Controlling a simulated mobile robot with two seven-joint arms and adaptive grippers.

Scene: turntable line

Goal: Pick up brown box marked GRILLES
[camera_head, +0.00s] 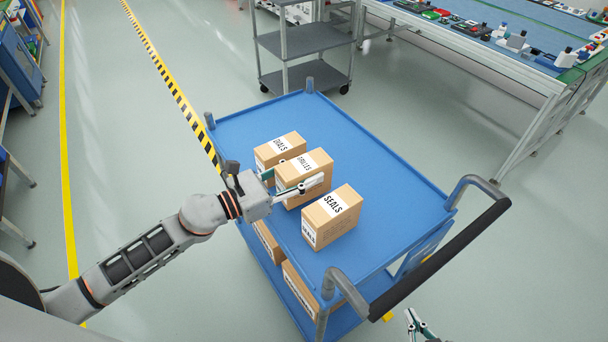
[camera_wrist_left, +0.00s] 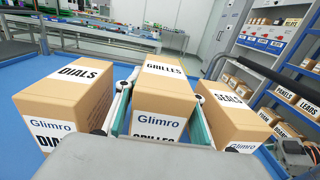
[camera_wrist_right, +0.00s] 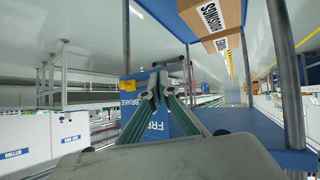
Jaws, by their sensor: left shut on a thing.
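The brown box marked GRILLES (camera_head: 311,163) stands upright on the blue top of the cart, between the other two boxes. My left gripper (camera_head: 296,178) has its fingers along two opposite sides of this box and is shut on it. In the left wrist view the GRILLES box (camera_wrist_left: 163,92) sits between the two fingers (camera_wrist_left: 160,112), its white Glimro label facing me. I cannot see any gap under it. My right gripper (camera_head: 416,324) is low beside the cart's handle end. In the right wrist view its fingertips (camera_wrist_right: 155,84) meet with nothing between them.
A DIALS box (camera_head: 279,149) and a SEALS box (camera_head: 332,216) stand close on either side. The blue cart (camera_head: 393,178) has a black handle (camera_head: 440,257) and boxes on its lower shelf. A grey shelf cart (camera_head: 305,40) and a conveyor line (camera_head: 480,52) are behind.

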